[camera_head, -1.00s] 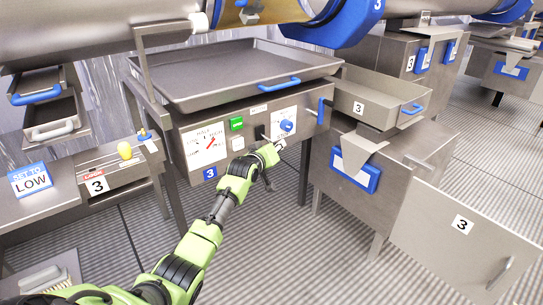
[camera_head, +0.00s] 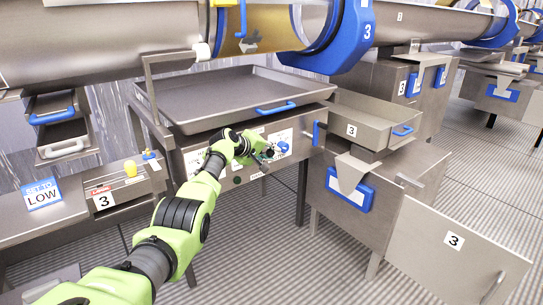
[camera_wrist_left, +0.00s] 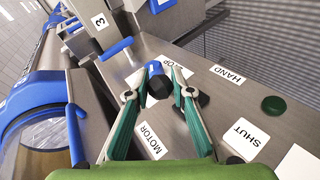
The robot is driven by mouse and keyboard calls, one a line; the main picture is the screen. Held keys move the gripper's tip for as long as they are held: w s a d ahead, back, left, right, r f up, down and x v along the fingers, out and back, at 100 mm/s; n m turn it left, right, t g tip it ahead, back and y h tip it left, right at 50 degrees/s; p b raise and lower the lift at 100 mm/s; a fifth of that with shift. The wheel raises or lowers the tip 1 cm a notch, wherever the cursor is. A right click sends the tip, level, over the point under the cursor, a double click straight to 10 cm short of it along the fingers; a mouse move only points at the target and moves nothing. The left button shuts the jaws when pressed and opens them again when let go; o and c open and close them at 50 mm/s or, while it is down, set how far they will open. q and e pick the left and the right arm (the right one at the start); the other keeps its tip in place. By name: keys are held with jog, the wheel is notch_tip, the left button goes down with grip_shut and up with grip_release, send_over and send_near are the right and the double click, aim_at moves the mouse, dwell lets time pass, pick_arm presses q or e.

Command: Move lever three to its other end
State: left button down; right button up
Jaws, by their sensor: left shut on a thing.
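My left gripper (camera_head: 262,153) is at the front panel of the steel unit under the wide tray. In the left wrist view, its green fingers (camera_wrist_left: 157,94) are shut on a blue and black lever knob (camera_wrist_left: 158,84) that sticks out from the panel. Labels reading MOTOR (camera_wrist_left: 152,141) and HAND (camera_wrist_left: 227,75) lie around it. A third label behind the knob is partly hidden. In the head view the gripper hides part of the panel, including the lever's base. My right gripper is not in view.
A blue handle (camera_head: 316,133) stands upright at the panel's right end. A drawer marked 3 (camera_head: 372,118) juts out to the right. The wide tray (camera_head: 225,95) lies above, under the drum. A LOW sign (camera_head: 42,194) stands at left. The striped floor is open in front.

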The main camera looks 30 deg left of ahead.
aim_at(268, 150)
pick_arm(q)
jog(key=shift+w+a+r, duration=0.15)
jog(key=shift+a+r, duration=0.3)
jog(key=shift+r, duration=0.4)
jog(key=shift+a+r, duration=0.1)
jog(key=c, duration=1.7)
grip_release()
jog(key=shift+f, duration=0.35)
jog(key=shift+s, duration=0.2)
jog(key=shift+v, duration=5.85)
